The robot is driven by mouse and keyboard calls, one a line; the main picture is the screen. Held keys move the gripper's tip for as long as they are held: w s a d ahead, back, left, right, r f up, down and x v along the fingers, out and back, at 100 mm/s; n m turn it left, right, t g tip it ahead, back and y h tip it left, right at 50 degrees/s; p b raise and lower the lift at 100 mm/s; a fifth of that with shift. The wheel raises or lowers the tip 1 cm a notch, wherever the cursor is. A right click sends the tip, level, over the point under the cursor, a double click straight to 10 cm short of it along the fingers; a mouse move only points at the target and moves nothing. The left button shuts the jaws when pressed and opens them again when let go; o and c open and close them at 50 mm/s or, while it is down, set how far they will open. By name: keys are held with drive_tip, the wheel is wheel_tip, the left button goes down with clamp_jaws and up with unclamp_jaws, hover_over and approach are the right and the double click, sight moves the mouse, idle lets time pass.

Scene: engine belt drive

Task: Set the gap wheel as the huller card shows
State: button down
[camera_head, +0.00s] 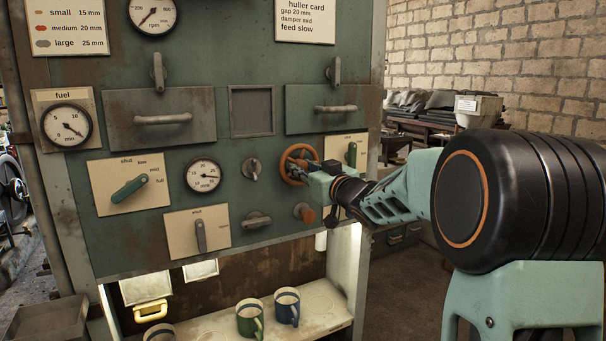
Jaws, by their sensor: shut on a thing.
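The huller card (305,14) hangs at the top right of the green panel and reads gap 20 mm, damper mid, feed slow. The gap wheel, an orange handwheel (286,160), sits at the right of the panel's middle. My gripper (308,170) is shut on the wheel, reaching in from the right and hiding part of its right side. A small round dial (204,175) is left of the wheel; its needle points roughly right, but its numbers are too small to read surely.
A small grey knob (252,169) lies between dial and wheel. An orange-brown knob (304,212) is just below my gripper. A green lever (352,154) stands close right, and a green-handled lever (130,187) at left. Mugs (250,319) stand on the shelf below.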

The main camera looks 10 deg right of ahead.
drive_tip(key=n+b, duration=0.1)
drive_tip(key=n, duration=0.2)
drive_tip(key=n+b, duration=0.2)
drive_tip(key=n, duration=0.1)
drive_tip(key=shift+d+f, duration=0.1)
drive_tip(key=shift+f, duration=0.1)
drive_tip(key=n+b, duration=0.2)
drive_tip(key=n, duration=0.2)
drive_tip(key=shift+r+n+b, duration=0.1)
drive_tip(key=shift+n+b, duration=0.25)
drive_tip(key=shift+n, duration=0.05)
drive_tip(key=shift+d+r+n+b, duration=0.1)
drive_tip(key=shift+n+b, duration=0.55)
drive_tip(key=shift+n, duration=0.75)
drive_tip(key=c, duration=1.9)
unclamp_jaws()
drive_tip(key=shift+w, duration=0.1)
drive_tip(key=shift+c, duration=0.2)
drive_tip(key=shift+r, duration=0.1)
drive_tip(key=v, duration=1.2)
